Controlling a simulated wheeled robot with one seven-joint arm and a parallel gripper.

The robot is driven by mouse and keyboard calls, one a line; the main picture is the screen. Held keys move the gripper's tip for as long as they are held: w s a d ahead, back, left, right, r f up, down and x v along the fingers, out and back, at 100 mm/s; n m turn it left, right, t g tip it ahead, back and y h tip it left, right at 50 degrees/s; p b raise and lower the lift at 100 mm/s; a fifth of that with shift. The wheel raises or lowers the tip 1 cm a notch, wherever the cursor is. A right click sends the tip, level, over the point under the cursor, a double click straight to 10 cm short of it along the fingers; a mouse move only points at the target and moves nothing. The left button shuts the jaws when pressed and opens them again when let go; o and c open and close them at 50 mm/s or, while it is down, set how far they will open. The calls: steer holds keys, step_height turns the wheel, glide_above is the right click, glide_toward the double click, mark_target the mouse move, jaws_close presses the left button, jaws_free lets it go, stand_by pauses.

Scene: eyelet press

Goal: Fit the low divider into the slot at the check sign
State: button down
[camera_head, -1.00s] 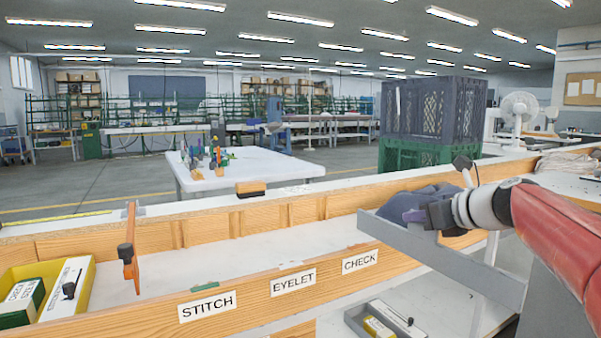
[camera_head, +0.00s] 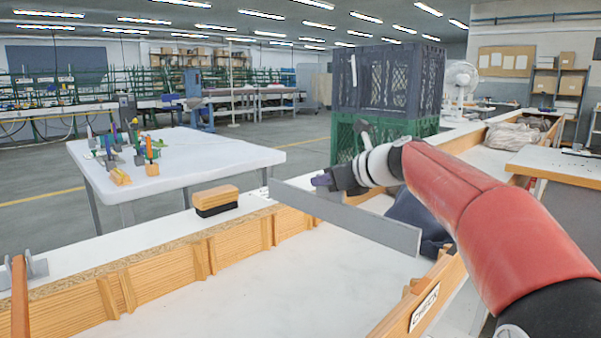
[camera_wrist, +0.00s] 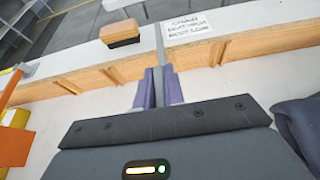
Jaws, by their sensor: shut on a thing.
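My gripper (camera_head: 326,182) is shut on the low divider (camera_head: 375,224), a long flat grey strip. In the wrist view the purple fingers (camera_wrist: 158,88) pinch the divider (camera_wrist: 159,45), seen edge-on between them. The head view shows it spanning the wooden trough, above its floor, one end near the back rail and the other towards the front wall. Batten pairs on the back wall (camera_head: 235,245) form slots. I cannot tell whether the divider touches any slot.
A wooden brush (camera_head: 215,198) sits on the back ledge. An orange divider (camera_head: 19,300) stands at far left. A dark cloth (camera_head: 415,218) lies behind the grey strip. A white note card (camera_wrist: 196,25) lies on the ledge. The trough floor (camera_head: 270,290) is clear in the middle.

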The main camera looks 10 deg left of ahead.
mark_target(320, 218)
steer(key=shift+w+a, duration=0.1)
steer(key=shift+a, duration=0.05)
steer(key=shift+d+r+p, duration=0.2)
steer(key=shift+r+p, duration=0.05)
steer(key=shift+p, duration=0.05)
steer(key=shift+f+b, duration=2.1)
steer(key=shift+f, duration=0.9)
steer(key=shift+p, duration=0.8)
steer(key=shift+f, duration=0.4)
steer(key=shift+p, duration=0.6)
stand_by(1.2)
steer(key=shift+f+b, duration=1.1)
steer(key=shift+f, duration=0.35)
